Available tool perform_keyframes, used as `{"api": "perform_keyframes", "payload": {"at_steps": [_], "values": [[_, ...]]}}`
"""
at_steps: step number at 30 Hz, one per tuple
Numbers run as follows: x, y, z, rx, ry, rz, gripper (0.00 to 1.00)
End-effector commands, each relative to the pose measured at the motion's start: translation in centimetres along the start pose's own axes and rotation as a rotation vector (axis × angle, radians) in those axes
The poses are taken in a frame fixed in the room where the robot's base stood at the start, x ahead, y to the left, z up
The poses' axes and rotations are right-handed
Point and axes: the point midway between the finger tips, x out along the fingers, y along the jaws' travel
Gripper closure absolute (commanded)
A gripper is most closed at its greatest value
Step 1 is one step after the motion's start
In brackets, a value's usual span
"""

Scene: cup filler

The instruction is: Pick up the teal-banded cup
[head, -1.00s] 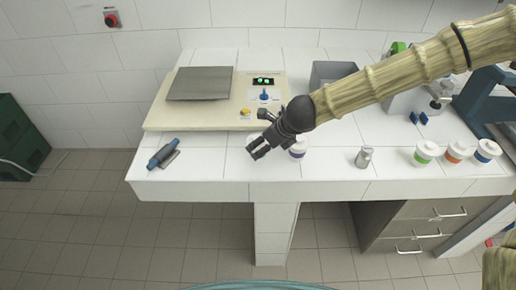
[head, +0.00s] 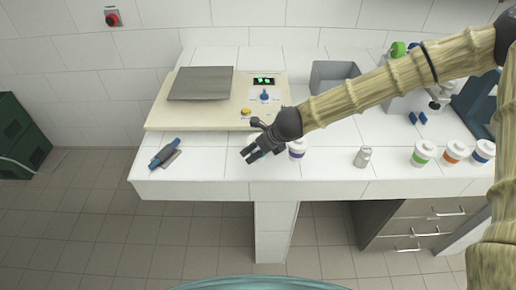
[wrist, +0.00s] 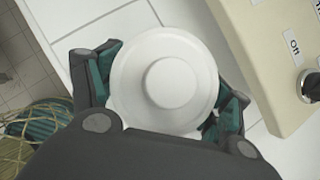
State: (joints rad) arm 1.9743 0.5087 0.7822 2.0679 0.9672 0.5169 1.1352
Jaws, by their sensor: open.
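In the wrist view a round white cup lid (wrist: 168,82) lies between the two open fingers of my gripper (wrist: 165,92), seen from above; the cup's band is hidden there. In the head view my gripper (head: 252,154) is over the front of the counter. The only cup close to it is a white cup (head: 297,150) just to its right, partly hidden by it, with a purple-looking band. I see no clearly teal band on any cup. I cannot tell whether the fingers touch the cup.
A cream panel (head: 206,118) with a plate, knob and yellow button stands behind. A small metal container (head: 363,157) and cups with green (head: 423,153), orange (head: 455,152) and blue (head: 483,151) bands stand to the right. A blue-and-grey tool (head: 165,153) lies left. The counter's front edge is close.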

Motion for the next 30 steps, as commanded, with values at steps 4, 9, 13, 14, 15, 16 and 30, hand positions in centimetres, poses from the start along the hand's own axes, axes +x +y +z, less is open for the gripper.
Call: {"api": "perform_keyframes", "payload": {"at_steps": [4,9,13,14,15,16,30], "values": [[0.0,0.0,0.0,0.000,0.000,0.000,0.40],[0.0,0.0,0.0,0.000,0.000,0.000,0.66],[0.0,0.0,0.0,0.000,0.000,0.000,0.67],[0.0,0.0,0.0,0.000,0.000,0.000,0.67],[0.0,0.0,0.0,0.000,0.000,0.000,0.67],[0.0,0.0,0.0,0.000,0.000,0.000,0.67],[-1.3,-0.1,0.9,-0.002,-0.002,-0.002,0.67]]}}
